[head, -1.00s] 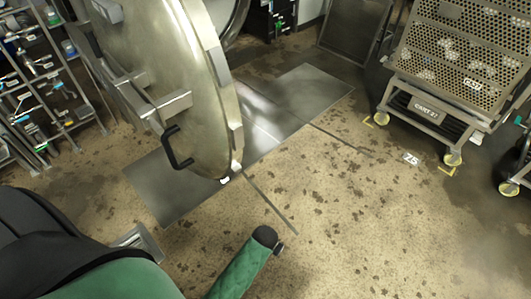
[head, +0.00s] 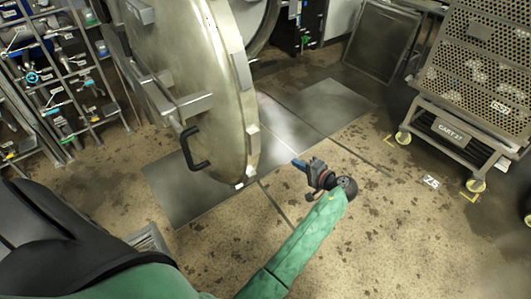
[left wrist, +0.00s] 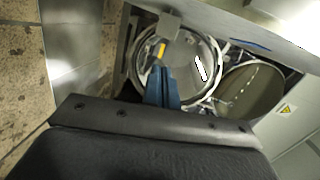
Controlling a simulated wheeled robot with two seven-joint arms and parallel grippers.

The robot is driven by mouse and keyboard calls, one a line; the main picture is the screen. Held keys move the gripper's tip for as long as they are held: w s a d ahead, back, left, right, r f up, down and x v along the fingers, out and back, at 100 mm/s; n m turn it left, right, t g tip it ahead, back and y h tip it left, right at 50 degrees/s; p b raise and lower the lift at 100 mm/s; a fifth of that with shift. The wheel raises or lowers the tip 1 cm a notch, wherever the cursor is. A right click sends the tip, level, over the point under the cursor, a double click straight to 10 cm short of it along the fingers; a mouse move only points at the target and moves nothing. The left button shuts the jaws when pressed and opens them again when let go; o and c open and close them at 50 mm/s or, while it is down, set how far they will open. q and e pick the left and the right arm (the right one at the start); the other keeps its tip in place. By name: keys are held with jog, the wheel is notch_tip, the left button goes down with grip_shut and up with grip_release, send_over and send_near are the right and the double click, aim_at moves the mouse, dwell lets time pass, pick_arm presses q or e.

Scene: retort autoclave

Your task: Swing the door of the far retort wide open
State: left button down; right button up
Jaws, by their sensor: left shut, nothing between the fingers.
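The big round metal retort door (head: 190,85) stands ajar in the head view, swung out from a round opening rim (head: 266,25) behind it. Its black handle (head: 193,149) sits low on the outer face. My left gripper (head: 296,163) is shut and empty, to the right of the door's edge and apart from the handle. Its blue fingers also show together in the left wrist view (left wrist: 163,88), in front of round metal openings (left wrist: 205,70); I cannot tell which retort each belongs to. My right gripper is not in view.
Metal floor plates (head: 325,105) lie below and right of the door. A perforated cart (head: 455,132) on yellow-wheeled casters stands at the right. Racks of pipes and valves (head: 55,90) stand at the left. Stained floor between door and cart is open.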

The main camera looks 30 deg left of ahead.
pick_arm(q)
jog(key=s+a+r+g+y+p, duration=0.1)
jog(key=s+a+r+y+p, duration=0.1)
jog(key=a, duration=0.9)
jog(key=shift+s+a+r+n+y, duration=0.3)
jog(key=shift+s+a+r, duration=0.1)
jog(key=shift+s+r, duration=0.35)
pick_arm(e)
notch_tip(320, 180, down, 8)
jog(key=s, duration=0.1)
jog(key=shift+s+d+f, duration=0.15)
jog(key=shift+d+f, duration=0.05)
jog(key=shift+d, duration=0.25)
